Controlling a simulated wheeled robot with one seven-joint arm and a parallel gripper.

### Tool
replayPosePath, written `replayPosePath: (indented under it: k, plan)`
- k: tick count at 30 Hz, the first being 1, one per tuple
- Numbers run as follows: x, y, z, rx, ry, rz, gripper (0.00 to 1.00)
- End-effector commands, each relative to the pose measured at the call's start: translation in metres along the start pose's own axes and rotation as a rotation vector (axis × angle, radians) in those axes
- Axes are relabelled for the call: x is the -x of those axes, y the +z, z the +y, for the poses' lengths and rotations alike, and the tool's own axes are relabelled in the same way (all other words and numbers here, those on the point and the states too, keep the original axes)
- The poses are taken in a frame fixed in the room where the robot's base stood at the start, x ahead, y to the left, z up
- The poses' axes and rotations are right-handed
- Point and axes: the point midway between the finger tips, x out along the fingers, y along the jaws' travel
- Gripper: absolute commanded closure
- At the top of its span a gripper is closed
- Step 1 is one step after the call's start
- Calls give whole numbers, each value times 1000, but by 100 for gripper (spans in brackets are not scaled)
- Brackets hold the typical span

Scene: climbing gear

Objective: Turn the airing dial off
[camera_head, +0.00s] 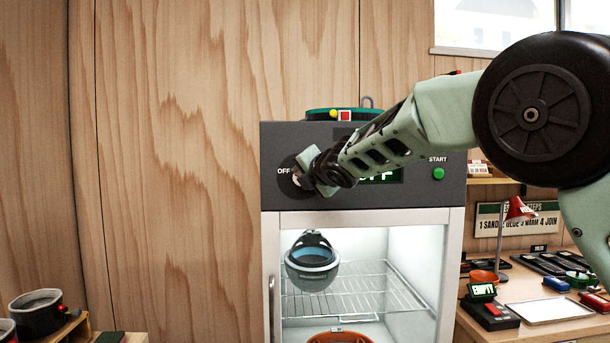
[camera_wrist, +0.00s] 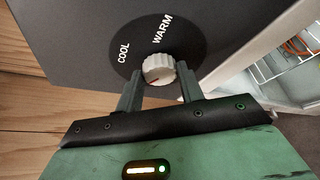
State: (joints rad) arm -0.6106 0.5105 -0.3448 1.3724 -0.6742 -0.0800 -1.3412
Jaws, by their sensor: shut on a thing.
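The airing dial (camera_wrist: 158,68) is a pale ridged knob on a round black plate, on the dark front panel of the cabinet (camera_head: 360,217). In the wrist view, COOL and WARM are printed on the plate, and a small red mark on the knob faces down toward my gripper. The word OFF shows left of the dial in the head view. My gripper (camera_wrist: 158,90) has its two fingers on either side of the knob, shut on it. In the head view, my gripper (camera_head: 304,178) covers much of the dial. The green display (camera_head: 385,175) is partly hidden by my arm.
A green START button (camera_head: 438,174) sits right of the display. A workbench (camera_head: 470,326) with tools and a red lamp (camera_head: 517,211) stands to the right.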

Motion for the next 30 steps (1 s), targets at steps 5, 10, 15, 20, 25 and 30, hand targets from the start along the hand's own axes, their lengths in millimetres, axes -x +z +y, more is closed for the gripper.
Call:
replayPosePath:
  k: [5,10,15,20,25,30]
  plan:
    - [0,-1,1,82,-36,3,85]
    - [0,-2,1,128,-55,3,85]
    - [-1,-2,0,148,-63,4,85]
    - [-1,-3,0,152,-64,4,85]
    - [-1,-3,0,152,-64,4,85]
    - [-1,-3,0,151,-64,4,41]
